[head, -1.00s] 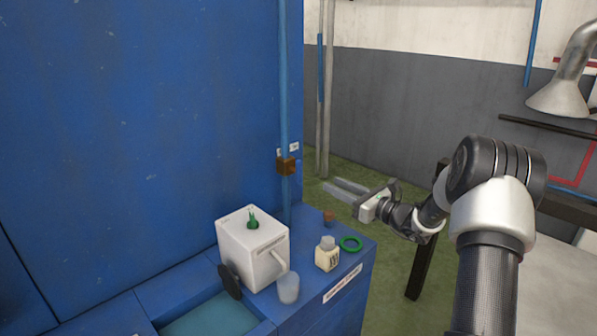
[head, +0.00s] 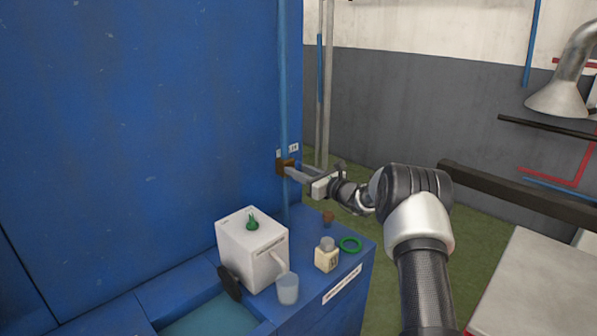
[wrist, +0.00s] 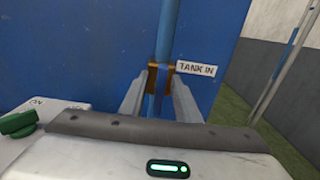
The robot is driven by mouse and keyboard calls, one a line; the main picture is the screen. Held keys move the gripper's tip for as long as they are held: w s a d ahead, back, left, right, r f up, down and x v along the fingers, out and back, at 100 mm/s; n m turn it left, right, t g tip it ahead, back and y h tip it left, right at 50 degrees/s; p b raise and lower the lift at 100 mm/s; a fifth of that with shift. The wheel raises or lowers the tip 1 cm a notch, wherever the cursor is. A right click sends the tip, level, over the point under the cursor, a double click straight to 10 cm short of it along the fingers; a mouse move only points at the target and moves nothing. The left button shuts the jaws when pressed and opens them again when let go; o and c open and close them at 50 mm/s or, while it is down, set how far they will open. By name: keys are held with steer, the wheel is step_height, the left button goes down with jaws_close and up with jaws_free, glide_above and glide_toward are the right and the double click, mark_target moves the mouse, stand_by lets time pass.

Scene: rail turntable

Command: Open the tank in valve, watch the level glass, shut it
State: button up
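The tank in valve is a brass-brown body (head: 287,165) on an upright blue pipe against the blue cabinet. In the wrist view the brass body (wrist: 160,76) sits beside a white "TANK IN" label (wrist: 196,68), with a blue lever (wrist: 155,106) hanging below it. My gripper (head: 289,171) is at the valve. In the wrist view its fingers (wrist: 157,92) are apart, one on each side of the lever, with gaps showing. The fingertips partly hide the brass body in the head view. I cannot tell for certain which upright tube is the level glass.
A white box (head: 252,252) with a green knob, a clear cup (head: 288,289), a small bottle (head: 327,255) and a green ring (head: 350,244) stand on the blue ledge below my gripper. Upright pipes (head: 325,90) stand behind the valve, right of the cabinet.

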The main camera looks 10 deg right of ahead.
jaws_close()
steer(key=shift+f+n+b, duration=0.4)
steer(key=shift+b, duration=0.75)
steer(key=shift+n+b, duration=0.4)
steer(key=shift+b, duration=0.5)
steer(key=shift+n+b, duration=0.6)
steer(key=shift+b, duration=0.5)
steer(key=shift+s+r+n+b, duration=0.1)
steer(key=shift+r+n+b, duration=0.15)
steer(key=shift+n+b, duration=0.05)
jaws_free()
